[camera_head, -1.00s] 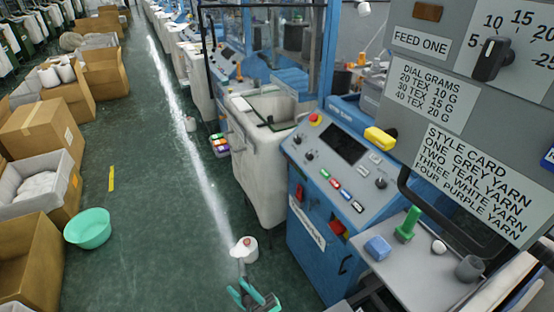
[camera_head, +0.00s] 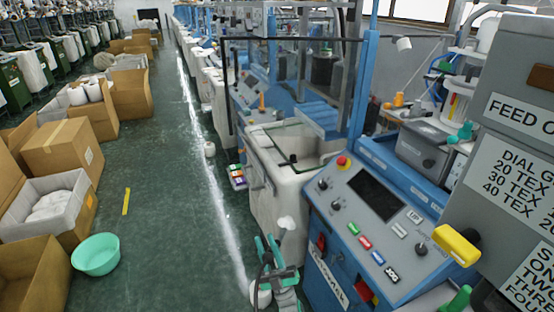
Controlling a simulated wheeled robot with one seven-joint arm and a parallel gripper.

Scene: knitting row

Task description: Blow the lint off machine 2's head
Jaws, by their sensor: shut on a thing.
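My gripper (camera_head: 269,248), with teal fingers, is low in the middle of the view, in front of the near blue machine. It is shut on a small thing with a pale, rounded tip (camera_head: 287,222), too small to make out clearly. The near blue machine (camera_head: 330,262) has a sloped control panel (camera_head: 374,205) with a dark screen, knobs and coloured buttons. A dark grey box-shaped unit (camera_head: 425,143) sits behind the panel. I cannot read a machine number, and I cannot tell lint on any head from here.
A white bin (camera_head: 275,195) stands just left of the panel. A grey sign board (camera_head: 500,110) with a yellow block (camera_head: 457,244) fills the right. Cartons (camera_head: 62,147) and a green basin (camera_head: 96,254) line the left; the aisle between is open.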

